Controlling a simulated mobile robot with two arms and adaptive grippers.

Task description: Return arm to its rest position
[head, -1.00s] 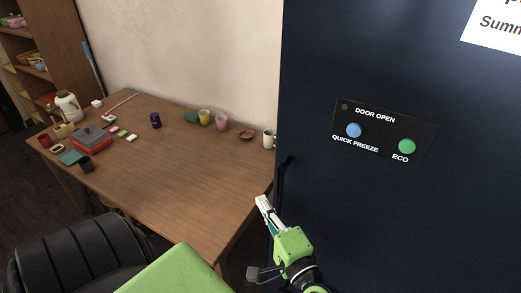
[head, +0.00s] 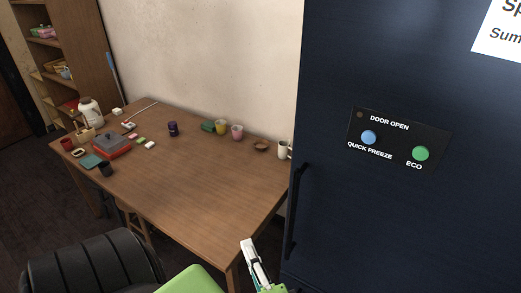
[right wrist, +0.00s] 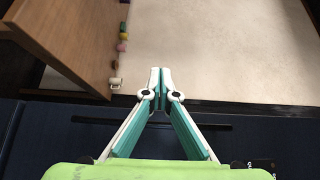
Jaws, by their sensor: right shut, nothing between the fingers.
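My right gripper (head: 247,243) shows at the bottom of the head view, in front of the table's near right corner and left of the dark fridge door (head: 400,230). Its white and teal fingers are shut with nothing between them. In the right wrist view the fingertips (right wrist: 160,72) meet, pointing toward the pale wall. Most of my right arm is below the head view's frame. My left gripper is not in view.
The fridge has a dark handle (head: 297,212) and a button panel (head: 400,140). A wooden table (head: 200,185) holds a white mug (head: 284,150), coloured cups, a red and grey box (head: 112,147) and a kettle (head: 90,111). A black chair (head: 95,265) stands in front.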

